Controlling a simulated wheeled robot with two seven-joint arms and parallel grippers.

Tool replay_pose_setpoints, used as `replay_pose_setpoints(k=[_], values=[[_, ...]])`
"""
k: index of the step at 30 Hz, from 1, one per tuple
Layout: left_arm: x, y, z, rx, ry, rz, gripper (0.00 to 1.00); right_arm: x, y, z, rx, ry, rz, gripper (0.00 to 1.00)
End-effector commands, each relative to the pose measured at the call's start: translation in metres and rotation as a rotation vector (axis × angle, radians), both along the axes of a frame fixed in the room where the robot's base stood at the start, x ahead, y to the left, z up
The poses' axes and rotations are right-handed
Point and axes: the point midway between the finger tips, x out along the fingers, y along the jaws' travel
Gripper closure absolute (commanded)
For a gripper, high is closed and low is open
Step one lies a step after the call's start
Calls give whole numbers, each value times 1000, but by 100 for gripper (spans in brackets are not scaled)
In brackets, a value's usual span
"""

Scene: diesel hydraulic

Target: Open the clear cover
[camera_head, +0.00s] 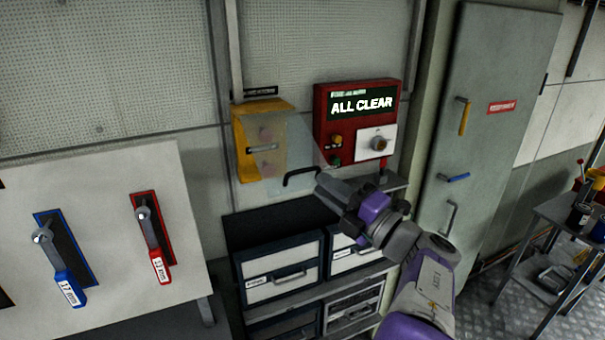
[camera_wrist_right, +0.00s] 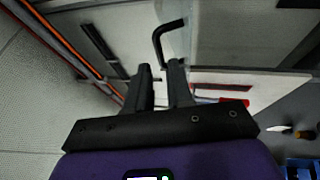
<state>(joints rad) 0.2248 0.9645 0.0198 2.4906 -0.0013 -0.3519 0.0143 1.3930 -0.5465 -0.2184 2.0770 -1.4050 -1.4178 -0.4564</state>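The clear cover (camera_head: 297,142) is a see-through panel in front of a yellow wall box (camera_head: 246,150) with round buttons. It seems to stand out at an angle from the box; its exact tilt is hard to tell. A black bar handle (camera_head: 300,173) sits at its lower edge. My right gripper (camera_head: 322,186) is just right of and below the handle. In the right wrist view, its fingers (camera_wrist_right: 160,80) are apart and the bent handle (camera_wrist_right: 158,38) reaches toward the gap between the fingertips. I cannot tell whether they touch. My left gripper is out of view.
A red "ALL CLEAR" panel (camera_head: 323,128) hangs right of the box. Drawers (camera_head: 278,278) stand below. A white board (camera_head: 105,220) with blue and red levers is at left. A grey cabinet door (camera_head: 485,130) and a cluttered side table (camera_head: 560,215) are at right.

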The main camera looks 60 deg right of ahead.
Motion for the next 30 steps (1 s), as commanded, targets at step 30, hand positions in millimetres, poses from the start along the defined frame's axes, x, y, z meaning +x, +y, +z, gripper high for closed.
replay_pose_setpoints(k=[30], values=[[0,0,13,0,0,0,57,64,-17,15,1,-4,-3,100]])
